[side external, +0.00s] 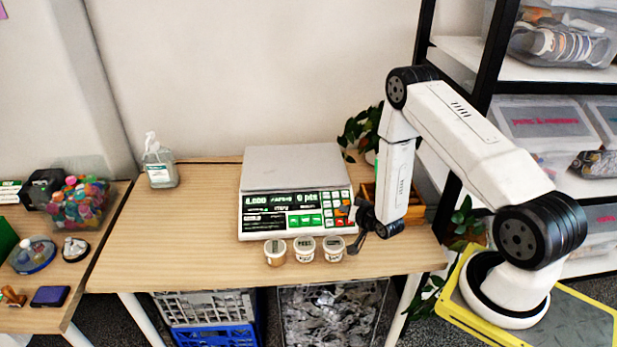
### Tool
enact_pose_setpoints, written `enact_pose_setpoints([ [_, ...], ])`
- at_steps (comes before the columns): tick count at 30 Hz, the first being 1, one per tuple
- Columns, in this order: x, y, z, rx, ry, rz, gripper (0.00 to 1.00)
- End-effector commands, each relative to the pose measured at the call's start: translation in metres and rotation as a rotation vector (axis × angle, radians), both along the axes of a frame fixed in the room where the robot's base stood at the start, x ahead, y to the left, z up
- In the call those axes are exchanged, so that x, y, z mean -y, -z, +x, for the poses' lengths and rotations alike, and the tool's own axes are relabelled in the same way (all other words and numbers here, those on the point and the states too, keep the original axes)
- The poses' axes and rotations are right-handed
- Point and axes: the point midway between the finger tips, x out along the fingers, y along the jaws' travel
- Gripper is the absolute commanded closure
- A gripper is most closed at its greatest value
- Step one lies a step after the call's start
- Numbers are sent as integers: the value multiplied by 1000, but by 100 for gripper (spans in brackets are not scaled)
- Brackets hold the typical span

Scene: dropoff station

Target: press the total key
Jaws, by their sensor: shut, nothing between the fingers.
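The white counter scale (295,170) stands on the wooden table, its flat weighing plate on top. The key labels are too small to read, so I cannot tell which is the total key. My gripper (354,247) is shut and empty, pointing down at the scale's front right corner, just right of the keys. I cannot tell whether it touches the scale. My gripper and wrist hide part of that corner.
Three small lidded tubs (305,249) stand in front of the scale, close to my gripper. A wooden box (416,212) and a plant (362,130) are behind my arm. A pump bottle (159,164) stands at the back left. The table's left part is clear.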

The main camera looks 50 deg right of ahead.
Motion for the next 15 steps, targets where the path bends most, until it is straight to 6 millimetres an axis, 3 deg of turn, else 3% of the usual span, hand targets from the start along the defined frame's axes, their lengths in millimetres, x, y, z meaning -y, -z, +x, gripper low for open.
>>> enact_pose_setpoints([
  [15,2,8,2,0,0,0,100],
])
